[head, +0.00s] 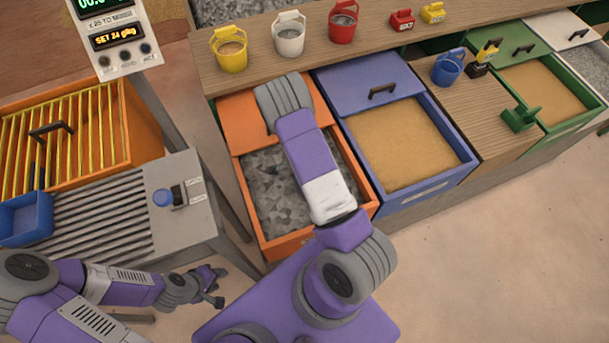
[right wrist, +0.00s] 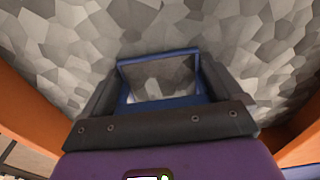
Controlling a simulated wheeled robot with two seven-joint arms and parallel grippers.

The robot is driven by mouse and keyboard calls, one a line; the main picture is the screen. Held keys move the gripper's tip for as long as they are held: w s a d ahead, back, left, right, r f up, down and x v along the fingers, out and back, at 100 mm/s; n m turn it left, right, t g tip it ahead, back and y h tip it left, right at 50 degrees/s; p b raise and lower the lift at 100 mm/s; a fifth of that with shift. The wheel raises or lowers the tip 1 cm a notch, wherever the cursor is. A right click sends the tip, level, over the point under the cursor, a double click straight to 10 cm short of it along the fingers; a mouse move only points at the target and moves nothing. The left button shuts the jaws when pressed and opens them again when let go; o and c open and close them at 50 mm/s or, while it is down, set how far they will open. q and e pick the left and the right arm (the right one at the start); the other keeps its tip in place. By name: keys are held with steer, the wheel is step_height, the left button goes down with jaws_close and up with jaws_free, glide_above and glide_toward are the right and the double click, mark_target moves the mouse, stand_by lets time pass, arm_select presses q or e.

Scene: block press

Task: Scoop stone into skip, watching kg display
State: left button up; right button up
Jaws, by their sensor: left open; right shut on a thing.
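The grey stone (head: 285,190) lies in an open orange bin (head: 252,222). In the right wrist view, stone (right wrist: 60,50) fills the background. My right gripper (right wrist: 160,84) is shut on a blue-rimmed scoop (right wrist: 158,56), close to the stone; I cannot tell whether the scoop is loaded. In the head view my right arm covers that hand. My left gripper (head: 212,286) is open and empty, low beside the grey bench. The display (head: 108,10) shows green digits, cut off at the top, over an amber "SET" line. A blue tray (head: 25,218), possibly the skip, stands at the left edge.
A blue bin (head: 455,170) of sand adjoins the orange one. Yellow (head: 230,50), white (head: 289,35) and red (head: 342,22) buckets stand on the back shelf. A barred orange box (head: 150,140) and ribbed bench (head: 100,225) are at left. The right floor is clear.

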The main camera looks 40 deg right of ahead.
step_height(320, 180, up, 20)
steer(key=a+p, duration=0.1)
steer(key=p, duration=1.6)
steer(key=shift+w+a, duration=0.25)
steer(key=shift+a, duration=0.1)
